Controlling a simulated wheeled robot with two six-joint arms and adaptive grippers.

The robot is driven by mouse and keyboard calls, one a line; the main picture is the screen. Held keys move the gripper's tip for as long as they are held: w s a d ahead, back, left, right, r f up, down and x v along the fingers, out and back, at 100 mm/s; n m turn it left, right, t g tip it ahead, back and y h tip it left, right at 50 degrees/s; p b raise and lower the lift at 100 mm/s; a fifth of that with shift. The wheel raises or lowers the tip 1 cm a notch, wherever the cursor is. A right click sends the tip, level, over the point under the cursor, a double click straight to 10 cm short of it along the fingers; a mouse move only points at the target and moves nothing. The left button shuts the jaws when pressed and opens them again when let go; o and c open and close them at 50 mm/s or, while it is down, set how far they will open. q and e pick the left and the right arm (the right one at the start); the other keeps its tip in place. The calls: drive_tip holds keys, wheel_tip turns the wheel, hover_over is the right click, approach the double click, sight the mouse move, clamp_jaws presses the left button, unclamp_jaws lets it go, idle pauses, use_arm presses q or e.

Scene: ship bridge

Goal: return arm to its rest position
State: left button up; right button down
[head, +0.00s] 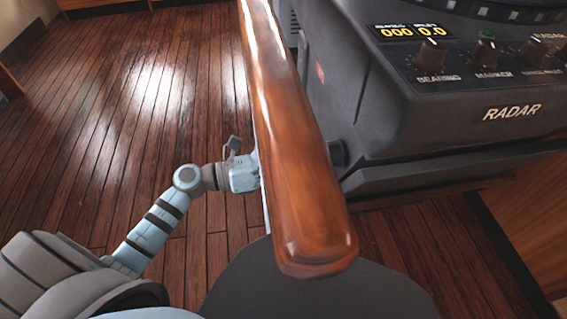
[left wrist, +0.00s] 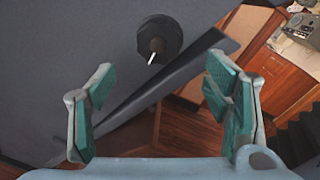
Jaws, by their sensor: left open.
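My left arm (head: 150,232) reaches in from the lower left in the head view. Its wrist (head: 240,172) is beside the wooden rail, and the gripper there is hidden behind the rail. In the left wrist view my left gripper (left wrist: 158,70) is open, with two green-padded fingers spread apart and nothing held between them. A round black knob (left wrist: 168,32) with a white pointer is on the grey panel beyond the fingertips, apart from them. My right gripper is in neither view.
A thick varnished wooden rail (head: 290,150) crosses in front of the arm. The grey radar console (head: 400,110) stands to its right. Plank floor (head: 90,120) on the left is open. The left wrist view shows wooden cabinets (left wrist: 285,75) at right.

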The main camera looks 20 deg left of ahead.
use_arm(q)
drive_tip(key=v, duration=0.2)
drive_tip(key=shift+s+a, duration=0.25)
drive_tip(key=shift+a, duration=0.05)
